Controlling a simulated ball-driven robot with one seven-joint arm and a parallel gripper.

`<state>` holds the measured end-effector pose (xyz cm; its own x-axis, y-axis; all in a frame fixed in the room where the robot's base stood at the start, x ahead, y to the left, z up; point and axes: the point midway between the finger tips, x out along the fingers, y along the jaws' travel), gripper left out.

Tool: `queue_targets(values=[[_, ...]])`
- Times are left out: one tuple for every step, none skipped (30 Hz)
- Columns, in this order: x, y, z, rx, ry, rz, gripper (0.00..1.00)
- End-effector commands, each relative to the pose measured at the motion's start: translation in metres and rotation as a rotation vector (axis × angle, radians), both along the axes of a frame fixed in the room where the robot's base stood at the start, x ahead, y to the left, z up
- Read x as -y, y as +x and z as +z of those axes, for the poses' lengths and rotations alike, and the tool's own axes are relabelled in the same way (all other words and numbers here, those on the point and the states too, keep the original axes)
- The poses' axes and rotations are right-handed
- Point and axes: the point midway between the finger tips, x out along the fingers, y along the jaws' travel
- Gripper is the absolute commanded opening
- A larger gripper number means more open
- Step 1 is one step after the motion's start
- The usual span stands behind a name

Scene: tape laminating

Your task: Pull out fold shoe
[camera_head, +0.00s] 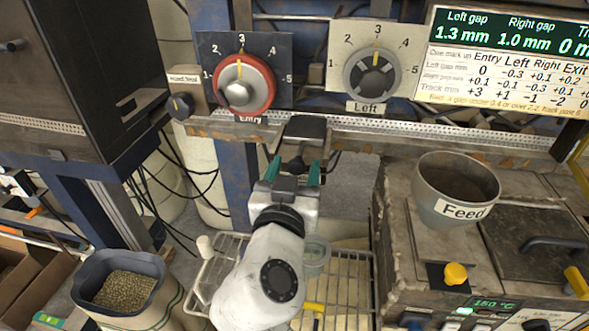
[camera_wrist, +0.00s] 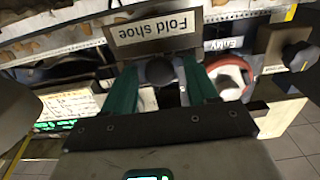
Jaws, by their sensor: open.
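The fold shoe (camera_head: 304,130) is a dark block at the rail below the Entry and Left dials in the head view. In the wrist view its label plate (camera_wrist: 155,33) reads "Fold shoe" upside down. A dark round knob (camera_wrist: 160,72) shows just below the plate, between my fingers. My gripper (camera_head: 293,170) has two green fingers and is directly in front of the shoe. It also shows in the wrist view (camera_wrist: 160,85), with its fingers apart on either side of the knob. I cannot tell whether either finger touches the knob.
The Entry dial (camera_head: 240,84) and Left dial (camera_head: 372,74) are above the rail (camera_head: 420,134). A "Feed" pot (camera_head: 452,190) stands on the machine at right. A wire rack (camera_head: 345,285) lies below my arm. A bin of granules (camera_head: 122,288) stands at lower left.

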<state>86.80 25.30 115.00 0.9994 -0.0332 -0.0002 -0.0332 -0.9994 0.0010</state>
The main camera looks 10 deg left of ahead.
Motion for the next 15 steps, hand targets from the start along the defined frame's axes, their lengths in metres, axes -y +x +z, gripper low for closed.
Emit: queue_targets(values=[[0.0, -0.0001, 0.0, 0.0, 0.0, 0.0, 0.58], [0.0, -0.0001, -0.0001, 0.0, 0.0, 0.0, 0.57], [0.0, -0.0002, -0.0001, 0.0, 0.0, 0.0, 0.53], [0.0, -0.0002, 0.0, 0.0, 0.0, 0.0, 0.5], [0.0, -0.0002, -0.0001, 0.0, 0.0, 0.0, 0.47], [0.0, -0.0003, -0.0001, 0.0, 0.0, 0.0, 0.43], [0.0, -0.0003, -0.0001, 0.0, 0.0, 0.0, 0.4], [0.0, -0.0003, -0.0001, 0.0, 0.0, 0.0, 0.38], [0.0, -0.0003, -0.0001, 0.0, 0.0, 0.0, 0.34], [0.0, -0.0004, -0.0001, 0.0, 0.0, 0.0, 0.31], [-0.0001, -0.0004, -0.0001, 0.0, 0.0, 0.0, 0.28], [-0.0001, -0.0004, -0.0001, 0.0, 0.0, 0.0, 0.24], [-0.0001, -0.0004, -0.0001, 0.0, 0.0, 0.0, 0.21], [-0.0001, -0.0004, -0.0001, 0.0, 0.0, 0.0, 0.18], [-0.0001, -0.0004, -0.0001, 0.0, 0.0, 0.0, 0.15]])
